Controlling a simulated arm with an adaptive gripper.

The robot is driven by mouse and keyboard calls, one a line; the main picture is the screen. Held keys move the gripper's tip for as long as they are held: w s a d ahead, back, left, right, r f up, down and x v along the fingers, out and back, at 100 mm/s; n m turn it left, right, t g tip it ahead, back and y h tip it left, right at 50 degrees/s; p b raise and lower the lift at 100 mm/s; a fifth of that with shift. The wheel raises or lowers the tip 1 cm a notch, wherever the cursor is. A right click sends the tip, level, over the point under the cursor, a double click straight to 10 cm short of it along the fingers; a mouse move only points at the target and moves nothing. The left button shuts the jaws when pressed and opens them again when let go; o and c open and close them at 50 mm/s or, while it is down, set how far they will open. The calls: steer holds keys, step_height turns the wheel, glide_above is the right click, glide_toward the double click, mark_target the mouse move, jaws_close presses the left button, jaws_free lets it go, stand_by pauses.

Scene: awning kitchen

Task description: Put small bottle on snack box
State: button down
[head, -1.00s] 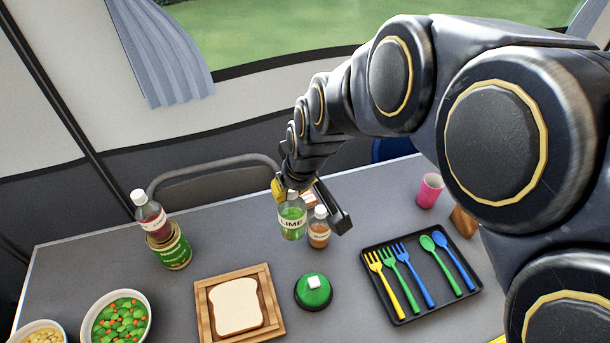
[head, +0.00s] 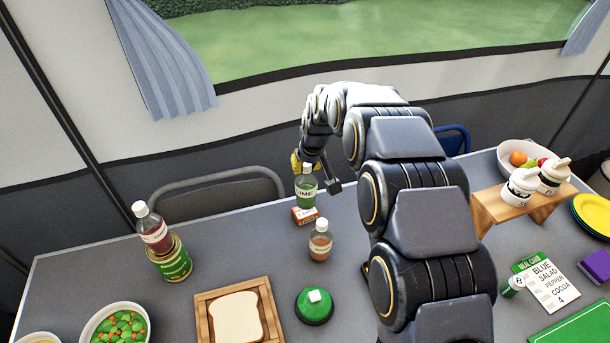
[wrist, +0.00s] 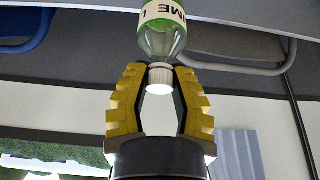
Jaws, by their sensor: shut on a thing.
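The green bottle labelled LIME (head: 306,191) is upright, with its base over the small red-and-white snack box (head: 305,216) on the table. I cannot tell whether its base touches the box top. My gripper (head: 304,165) is shut on the bottle's neck and cap from above. In the wrist view, the yellow fingers (wrist: 159,68) close around the white cap (wrist: 160,78), and the green bottle (wrist: 162,28) extends away from them. The box is hidden in that view.
A brown bottle (head: 320,243) stands just in front of the box. A bread board (head: 267,302) and green dome (head: 314,308) are nearer. A wooden stand (head: 490,207) is right.

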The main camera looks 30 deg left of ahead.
mark_target(305, 177)
steer(key=shift+w+a+f, duration=0.3)
steer(key=shift+w+f, duration=0.05)
steer(key=shift+f, duration=0.15)
steer(key=shift+w+a+f, duration=0.25)
steer(key=shift+w+f, duration=0.1)
steer(key=shift+f, duration=1.55)
steer(key=c, duration=1)
jaws_free()
steer(key=shift+f, duration=0.15)
steer(key=shift+s+d+r, duration=0.1)
steer(key=shift+d+r, duration=0.05)
steer(key=shift+r, duration=0.45)
steer(key=v, duration=1)
steer(key=shift+s+r, duration=0.1)
steer(key=shift+r, duration=0.1)
steer(key=shift+s+d+r, duration=0.15)
steer(key=shift+r, duration=0.15)
